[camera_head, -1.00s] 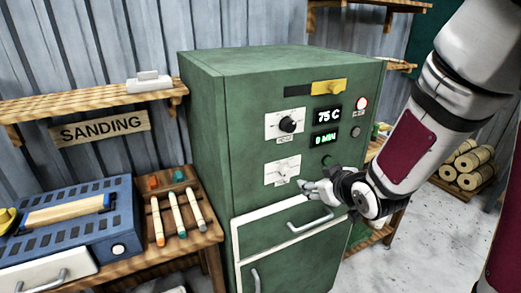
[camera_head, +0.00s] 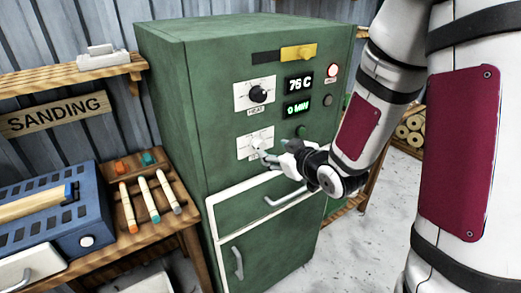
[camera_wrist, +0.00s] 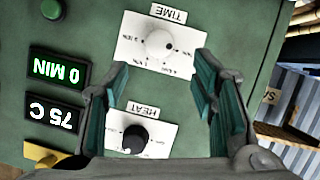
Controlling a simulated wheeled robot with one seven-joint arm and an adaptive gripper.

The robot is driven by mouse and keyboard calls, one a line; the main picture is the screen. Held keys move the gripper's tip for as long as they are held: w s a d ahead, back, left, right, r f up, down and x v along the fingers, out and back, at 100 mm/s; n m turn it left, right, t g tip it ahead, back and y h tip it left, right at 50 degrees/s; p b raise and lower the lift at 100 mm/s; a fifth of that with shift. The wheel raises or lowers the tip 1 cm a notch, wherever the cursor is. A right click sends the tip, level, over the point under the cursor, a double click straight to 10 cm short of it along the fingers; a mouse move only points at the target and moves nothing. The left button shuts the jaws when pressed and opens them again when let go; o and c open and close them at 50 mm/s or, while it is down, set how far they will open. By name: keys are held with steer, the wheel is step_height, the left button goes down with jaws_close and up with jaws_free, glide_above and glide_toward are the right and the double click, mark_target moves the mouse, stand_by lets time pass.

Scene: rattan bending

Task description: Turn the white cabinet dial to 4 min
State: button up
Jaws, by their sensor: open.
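The green cabinet (camera_head: 165,100) carries a white time dial (camera_wrist: 160,45) on a white plate labelled TIME, upside down at the top of the wrist view. In the head view the time plate (camera_head: 247,148) is partly covered by my gripper (camera_head: 264,152). The green time display (camera_wrist: 62,68) reads 0 MIN. My gripper also shows in the wrist view (camera_wrist: 160,75); its two teal-padded fingers are apart, one on each side of the picture, with the dial beyond their tips. Nothing is between them, and I cannot see any contact with the dial.
A yellow slider (camera_head: 298,52) sits above. A drawer handle (camera_head: 284,197) sticks out below my gripper. A workbench (camera_head: 150,238) stands at left.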

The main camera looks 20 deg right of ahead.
mark_target(261, 146)
steer(key=b+x, duration=0.1)
steer(key=x, duration=0.7)
steer(key=shift+w+a+f+b, duration=0.1)
steer(key=shift+w+b, duration=0.05)
steer(key=shift+b, duration=0.2)
steer(key=c, duration=1.1)
